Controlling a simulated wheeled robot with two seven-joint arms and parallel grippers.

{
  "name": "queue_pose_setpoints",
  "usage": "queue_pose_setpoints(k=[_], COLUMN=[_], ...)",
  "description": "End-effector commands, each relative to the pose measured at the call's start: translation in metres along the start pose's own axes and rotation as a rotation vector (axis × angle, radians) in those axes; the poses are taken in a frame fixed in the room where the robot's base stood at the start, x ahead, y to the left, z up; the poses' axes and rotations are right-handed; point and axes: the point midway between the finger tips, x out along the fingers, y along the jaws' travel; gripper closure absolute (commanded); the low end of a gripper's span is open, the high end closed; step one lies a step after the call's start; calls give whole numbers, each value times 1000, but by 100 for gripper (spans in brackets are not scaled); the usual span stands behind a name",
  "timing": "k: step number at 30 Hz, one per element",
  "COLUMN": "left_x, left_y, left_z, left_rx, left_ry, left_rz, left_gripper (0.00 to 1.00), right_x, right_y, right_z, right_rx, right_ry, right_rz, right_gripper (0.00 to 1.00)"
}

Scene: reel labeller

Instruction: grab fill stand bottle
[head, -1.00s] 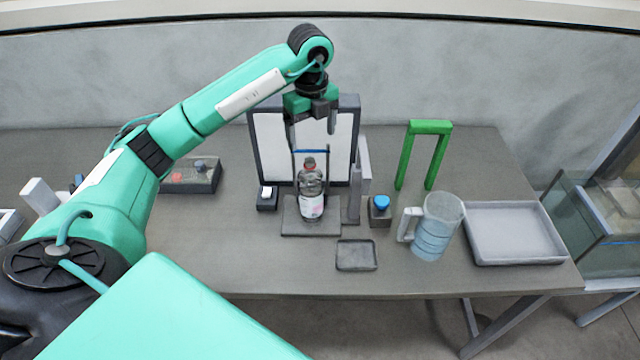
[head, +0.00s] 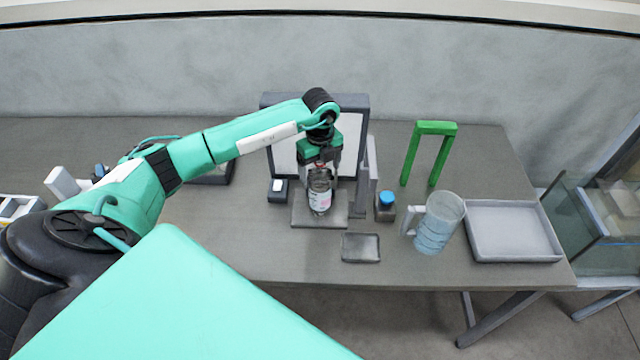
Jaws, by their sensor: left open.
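My left gripper (head: 320,172) points down directly above and around the bottle's top. Its fingers are open, and they hide the bottle's cap and neck. I cannot tell whether a finger touches the bottle. My right gripper is not in view.
Right of the stand are a small blue-capped block (head: 386,205), a clear jug (head: 438,222) holding bluish liquid, a grey tray (head: 512,230) and a green arch (head: 430,150). A small dark dish (head: 361,248) lies in front. The front left of the table is clear.

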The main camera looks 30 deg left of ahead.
Motion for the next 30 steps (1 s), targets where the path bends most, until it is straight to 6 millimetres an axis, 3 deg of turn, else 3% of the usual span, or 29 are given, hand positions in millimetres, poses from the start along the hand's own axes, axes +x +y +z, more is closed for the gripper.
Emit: queue_pose_setpoints(k=[9,18,30], left_x=[6,6,-2], left_y=[0,0,-1], left_z=[0,0,1], left_rx=[1,1,0], left_ry=[-1,-1,-2], left_rz=[-2,-2,-3], left_gripper=[19,75,75], right_x=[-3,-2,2], right_y=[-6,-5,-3], right_z=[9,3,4], right_rx=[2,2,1], right_ry=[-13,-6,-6], right_rz=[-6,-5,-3], right_gripper=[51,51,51])
